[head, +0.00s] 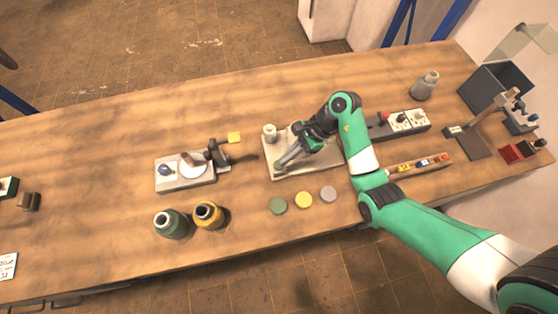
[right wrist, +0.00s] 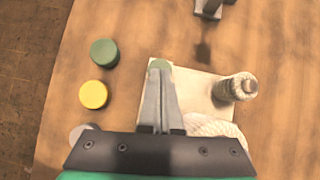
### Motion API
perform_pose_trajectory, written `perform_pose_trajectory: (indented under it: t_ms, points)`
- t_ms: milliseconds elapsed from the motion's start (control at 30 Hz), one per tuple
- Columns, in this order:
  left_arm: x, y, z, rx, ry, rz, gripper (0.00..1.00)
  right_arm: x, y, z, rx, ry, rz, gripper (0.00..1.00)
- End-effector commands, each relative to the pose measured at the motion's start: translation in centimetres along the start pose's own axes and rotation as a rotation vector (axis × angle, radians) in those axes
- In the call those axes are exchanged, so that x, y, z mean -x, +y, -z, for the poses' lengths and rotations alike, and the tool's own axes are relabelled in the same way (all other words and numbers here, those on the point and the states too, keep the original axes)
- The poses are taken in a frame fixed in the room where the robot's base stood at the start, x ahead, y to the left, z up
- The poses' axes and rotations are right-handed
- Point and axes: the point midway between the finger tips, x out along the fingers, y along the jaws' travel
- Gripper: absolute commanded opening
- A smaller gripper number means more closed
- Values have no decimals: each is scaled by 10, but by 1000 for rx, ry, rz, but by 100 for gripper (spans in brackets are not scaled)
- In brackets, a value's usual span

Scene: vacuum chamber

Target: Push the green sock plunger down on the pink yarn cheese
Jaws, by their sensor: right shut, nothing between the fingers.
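My right gripper (head: 280,164) is shut with nothing between its fingers, low over the left part of a pale plate (head: 272,174). In the right wrist view, its closed fingertips (right wrist: 160,72) overlap a small green patch (right wrist: 160,63) at the plate's edge. I cannot tell whether this is the green sock plunger, or whether the fingers touch it. An off-white wound yarn body (right wrist: 215,127) lies partly behind the gripper, and a yarn-wrapped spool (right wrist: 238,87) stands beside it. The spool also shows in the head view (head: 269,133). I cannot make out a pink yarn cheese. My left gripper is not in view.
Green (head: 278,206), yellow (head: 304,200) and grey (head: 328,194) discs lie in front of the plate. A grey base with a dial (head: 185,176) is left. The table's left rear is clear.

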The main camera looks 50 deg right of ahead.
Motion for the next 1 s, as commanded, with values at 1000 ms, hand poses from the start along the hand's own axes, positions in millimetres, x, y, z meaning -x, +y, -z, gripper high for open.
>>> perform_pose_trajectory:
  t_ms: [1000]
  points:
    - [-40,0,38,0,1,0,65,79,0,10,-5,3,0,0]
